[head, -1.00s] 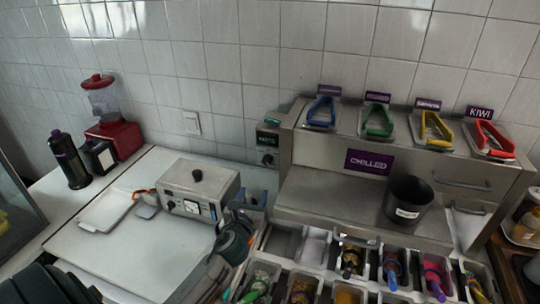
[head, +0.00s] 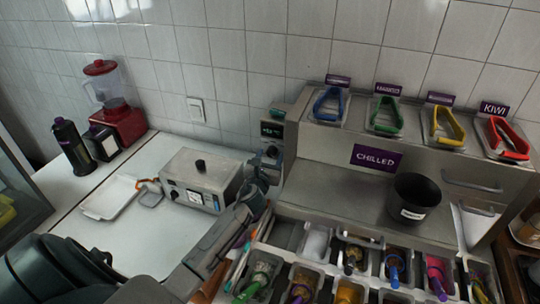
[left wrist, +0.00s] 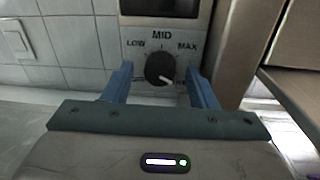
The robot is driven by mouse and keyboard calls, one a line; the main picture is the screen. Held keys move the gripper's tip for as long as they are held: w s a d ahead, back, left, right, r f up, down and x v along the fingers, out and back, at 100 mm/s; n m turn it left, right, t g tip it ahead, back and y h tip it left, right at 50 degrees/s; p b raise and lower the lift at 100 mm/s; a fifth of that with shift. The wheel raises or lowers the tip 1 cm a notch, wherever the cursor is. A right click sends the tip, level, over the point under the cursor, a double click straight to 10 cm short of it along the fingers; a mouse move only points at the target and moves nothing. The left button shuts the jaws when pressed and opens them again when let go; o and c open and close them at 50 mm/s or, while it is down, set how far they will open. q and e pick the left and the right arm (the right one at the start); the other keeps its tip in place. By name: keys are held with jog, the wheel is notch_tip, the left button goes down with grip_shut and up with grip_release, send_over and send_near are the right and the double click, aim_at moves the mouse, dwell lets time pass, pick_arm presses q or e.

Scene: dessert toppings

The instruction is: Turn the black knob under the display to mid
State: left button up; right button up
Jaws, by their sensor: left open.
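The black knob (left wrist: 160,68) sits under a dark display (left wrist: 160,7) on a metal panel marked LOW, MID and MAX. Its white mark points to the lower right, below MAX and away from MID. My left gripper (left wrist: 159,72) is open, with one blue finger on each side of the knob; I cannot tell whether they touch it. My right gripper is not in view.
A steel box with a small black knob on top (head: 201,180) stands left of my gripper. The chilled steel counter (head: 345,185) is close on the right, with topping bins in front. A black pot (head: 414,200) stands on it. A white tray (head: 108,197) lies far left.

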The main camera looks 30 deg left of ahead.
pick_arm(q)
jog(key=shift+w, duration=0.15)
jog(key=shift+r, duration=0.1)
jog(key=c, duration=1)
jog(key=shift+o, duration=0.2)
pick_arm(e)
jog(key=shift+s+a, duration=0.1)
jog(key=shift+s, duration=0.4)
